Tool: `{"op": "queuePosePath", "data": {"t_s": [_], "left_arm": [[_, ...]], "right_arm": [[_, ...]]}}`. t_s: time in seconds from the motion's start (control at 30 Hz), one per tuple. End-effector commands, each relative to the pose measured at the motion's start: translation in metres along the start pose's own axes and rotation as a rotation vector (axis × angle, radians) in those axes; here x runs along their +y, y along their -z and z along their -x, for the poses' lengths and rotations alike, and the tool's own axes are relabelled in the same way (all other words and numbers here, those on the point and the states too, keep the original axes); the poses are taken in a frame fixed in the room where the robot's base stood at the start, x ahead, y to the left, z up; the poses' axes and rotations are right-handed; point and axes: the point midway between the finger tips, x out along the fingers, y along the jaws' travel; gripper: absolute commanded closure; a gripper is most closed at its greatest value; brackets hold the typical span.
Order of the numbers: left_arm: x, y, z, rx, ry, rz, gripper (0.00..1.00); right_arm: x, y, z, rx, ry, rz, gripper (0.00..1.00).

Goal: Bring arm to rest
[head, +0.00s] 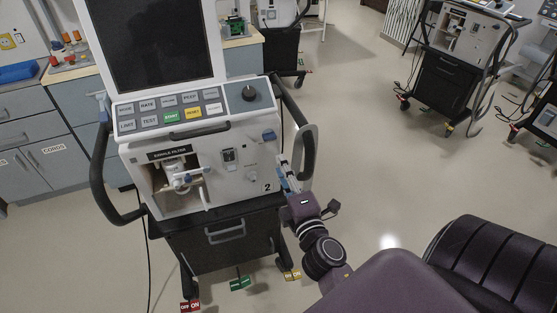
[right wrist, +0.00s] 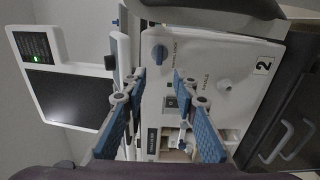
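My right arm (head: 325,255) reaches in from the lower right to the ventilator (head: 235,170) marked 2. My right gripper (head: 285,178) is at the right side of that ventilator's front, beside its side handle (head: 309,152). In the right wrist view the two blue-padded fingers of the right gripper (right wrist: 158,76) are apart with nothing between them. The ventilator's front panel (right wrist: 205,75), with a blue knob (right wrist: 160,54), shows beyond them. I cannot tell whether a finger touches the ventilator. My left gripper is not in view.
A cabinet counter (head: 40,130) with a blue tray (head: 18,72) stands at the left. Another ventilator (head: 465,45) on a wheeled cart is at the far right. The floor (head: 370,130) to the right is open.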

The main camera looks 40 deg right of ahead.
Motion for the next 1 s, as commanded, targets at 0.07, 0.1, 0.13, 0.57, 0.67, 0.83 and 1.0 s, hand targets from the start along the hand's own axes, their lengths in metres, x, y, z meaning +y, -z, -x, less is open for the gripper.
{"op": "queuePosePath", "data": {"t_s": [0.07,0.1,0.13,0.57,0.67,0.83,1.0], "left_arm": [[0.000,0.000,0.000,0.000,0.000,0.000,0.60],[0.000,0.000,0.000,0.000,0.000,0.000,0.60],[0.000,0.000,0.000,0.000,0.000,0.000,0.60],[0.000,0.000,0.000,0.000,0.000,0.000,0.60],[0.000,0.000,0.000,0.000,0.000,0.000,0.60],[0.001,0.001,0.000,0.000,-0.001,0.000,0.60],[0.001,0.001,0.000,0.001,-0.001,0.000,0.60]], "right_arm": [[0.000,0.000,0.003,0.000,0.000,0.000,0.73],[0.001,0.000,0.003,0.000,-0.001,0.001,0.73],[0.001,0.000,0.004,0.000,-0.001,0.001,0.73],[0.000,0.000,0.003,0.000,-0.001,0.001,0.73],[-0.006,0.002,0.003,0.004,0.011,-0.010,0.73],[-0.073,0.018,0.005,0.029,0.137,-0.125,0.73],[-0.194,0.047,0.030,0.038,0.378,-0.332,0.73]]}}
